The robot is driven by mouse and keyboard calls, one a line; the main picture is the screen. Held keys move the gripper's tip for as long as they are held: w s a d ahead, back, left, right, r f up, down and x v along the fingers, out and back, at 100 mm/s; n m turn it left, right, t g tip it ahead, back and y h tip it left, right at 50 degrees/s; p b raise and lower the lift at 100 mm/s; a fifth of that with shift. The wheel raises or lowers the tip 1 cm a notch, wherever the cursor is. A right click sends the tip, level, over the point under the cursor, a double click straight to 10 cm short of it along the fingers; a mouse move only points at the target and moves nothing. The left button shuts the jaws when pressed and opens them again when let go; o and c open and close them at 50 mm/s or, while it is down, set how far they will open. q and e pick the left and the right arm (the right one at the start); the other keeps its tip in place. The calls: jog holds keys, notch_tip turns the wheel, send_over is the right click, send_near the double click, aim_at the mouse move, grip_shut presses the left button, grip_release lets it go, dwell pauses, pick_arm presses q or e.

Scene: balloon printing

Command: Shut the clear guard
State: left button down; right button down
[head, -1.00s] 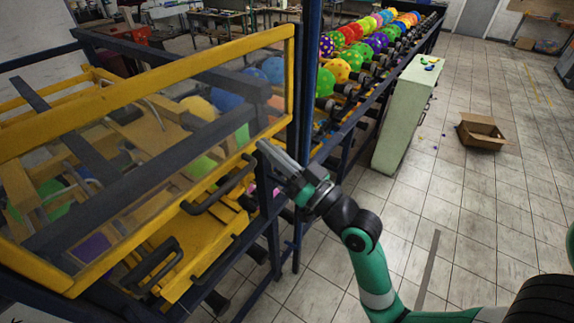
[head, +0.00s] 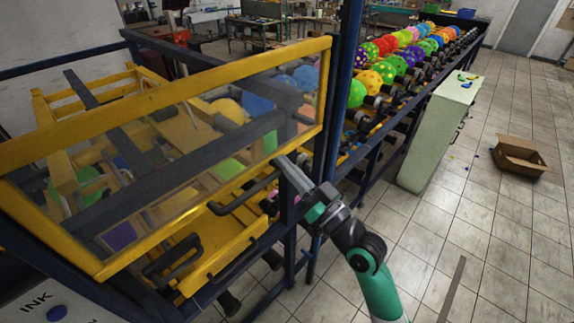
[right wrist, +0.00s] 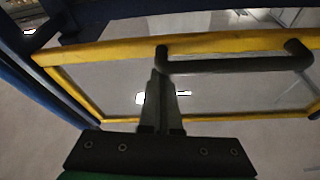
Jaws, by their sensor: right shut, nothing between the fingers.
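The clear guard (head: 175,128) is a see-through panel in a yellow frame, slanting over the yellow machine on the left in the head view. A dark bar handle (head: 243,196) runs along its lower edge. My right gripper (head: 280,162) is shut and empty, its fingertips by the right end of that handle. In the right wrist view, the closed fingertips (right wrist: 157,74) lie close to the left end of the handle (right wrist: 235,66), below the guard's yellow edge (right wrist: 110,52). I cannot tell if they touch. My left gripper is out of view.
A second dark handle (head: 172,262) sits on the yellow front below the guard. A dark blue post (head: 338,110) stands just right of the guard. Beyond are a balloon rack (head: 405,70), a pale green cabinet (head: 440,130) and a cardboard box (head: 520,157).

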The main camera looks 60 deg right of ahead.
notch_tip(320, 180, down, 31)
jog(key=b, duration=2.8)
jog(key=shift+w, duration=0.1)
notch_tip(320, 180, up, 6)
jog(key=p, duration=0.4)
jog(key=d+b+v, duration=0.1)
jog(key=b+v, duration=0.2)
jog(key=v, duration=0.7)
jog(key=shift+s+f, duration=0.2)
jog(key=shift+f, duration=0.2)
jog(key=shift+a, duration=0.1)
